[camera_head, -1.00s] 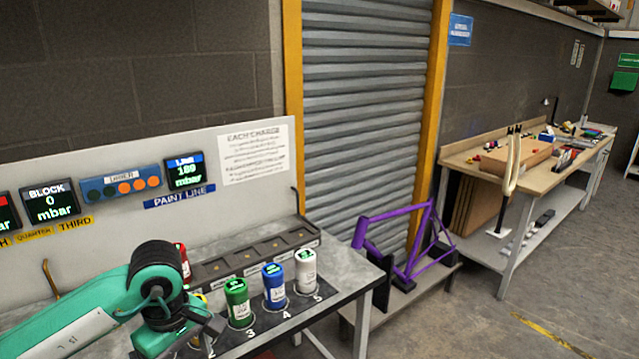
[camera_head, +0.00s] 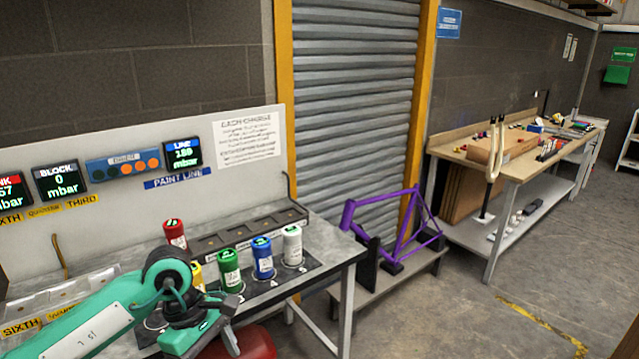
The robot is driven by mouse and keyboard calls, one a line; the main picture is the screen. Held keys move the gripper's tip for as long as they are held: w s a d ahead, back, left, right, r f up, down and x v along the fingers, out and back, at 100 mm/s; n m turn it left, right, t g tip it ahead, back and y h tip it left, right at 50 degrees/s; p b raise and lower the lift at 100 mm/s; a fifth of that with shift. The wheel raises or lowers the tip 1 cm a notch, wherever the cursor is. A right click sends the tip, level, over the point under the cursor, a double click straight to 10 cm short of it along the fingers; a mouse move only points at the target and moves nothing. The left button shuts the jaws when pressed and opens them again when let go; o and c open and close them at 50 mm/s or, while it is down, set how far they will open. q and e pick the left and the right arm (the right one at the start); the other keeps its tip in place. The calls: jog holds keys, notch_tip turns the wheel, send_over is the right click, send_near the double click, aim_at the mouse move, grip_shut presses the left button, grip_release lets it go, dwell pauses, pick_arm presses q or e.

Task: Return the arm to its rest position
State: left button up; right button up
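My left arm comes in from the lower left in teal, and its dark gripper (camera_head: 222,312) hangs near the front edge of the bench (camera_head: 325,255). Its fingers are not clear, so I cannot tell whether it is open or shut. Behind it, a green canister (camera_head: 229,272), a blue canister (camera_head: 262,259) and a white canister (camera_head: 292,247) stand upright on a dark numbered strip. A yellow canister (camera_head: 197,275) is partly hidden by the arm. A red canister (camera_head: 175,234) stands further back. My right gripper is out of view.
A board behind the bench carries pressure displays; the line display (camera_head: 182,154) reads 189 mbar. A dark rack (camera_head: 250,229) lies at the back. A red rounded object (camera_head: 250,343) is below the bench. A purple frame (camera_head: 395,228) stands right; open floor lies beyond.

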pick_arm(q)
jog(key=w+d+f+n+t+h, duration=0.3)
jog(key=w+d+f+n+h, duration=0.7)
jog(key=n+h, duration=0.5)
jog(key=a+f+n+t+y, duration=0.3)
jog(key=a+f+n+t, duration=0.1)
jog(key=f+n, duration=0.5)
jog(key=a+f+n+t+y, duration=0.3)
jog(key=f+n+t, duration=0.1)
jog(key=f+n, duration=0.5)
jog(key=a+f+n+t+y, duration=0.4)
jog(key=f+n, duration=0.3)
jog(key=f, duration=0.4)
jog(key=s+a+f+n+g+y, duration=0.3)
jog(key=s+f+n, duration=0.2)
jog(key=s+f, duration=0.6)
jog(key=s+a+f+n+g+y, duration=0.25)
jog(key=s+a+f+n, duration=0.2)
jog(key=s+f, duration=0.6)
jog(key=s+f+n+g+y, duration=0.1)
jog(key=s+f+n+g, duration=0.2)
jog(key=s, duration=1.1)
jog(key=s+f+n+g+y, duration=0.1)
jog(key=s+f+n+g, duration=0.2)
jog(key=s, duration=1.2)
notch_tip(320, 180, down, 3)
jog(key=shift+s+d+f+n+g, duration=0.1)
jog(key=shift+s+d+n+g, duration=0.05)
jog(key=shift+d+n+g, duration=0.25)
